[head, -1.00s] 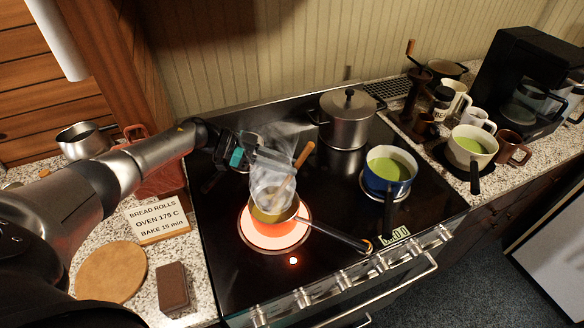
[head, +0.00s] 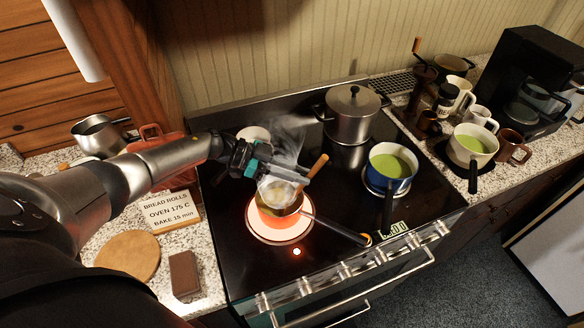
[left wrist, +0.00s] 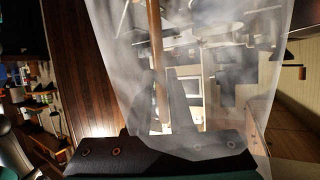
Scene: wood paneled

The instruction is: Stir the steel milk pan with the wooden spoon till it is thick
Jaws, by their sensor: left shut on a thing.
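The steel milk pan (head: 268,209) sits on a glowing orange burner, its long handle pointing to the lower right. Steam rises from it, and its contents look pale yellowish; how thick they are I cannot tell. My left gripper (head: 290,174) is shut on the wooden spoon (head: 318,166) above the pan. The spoon is tilted, its handle end up to the right; its lower end is hidden by steam and the gripper. In the left wrist view the spoon handle (left wrist: 155,50) runs up between the fingers (left wrist: 165,105) behind steam. My right gripper is not in view.
A lidded steel pot (head: 350,115) stands behind right, and a blue pan (head: 390,183) of green liquid stands to the right. A white pan (head: 487,138), mugs and a coffee machine (head: 535,85) are farther right. A sign (head: 172,212) and a round board (head: 128,256) lie left.

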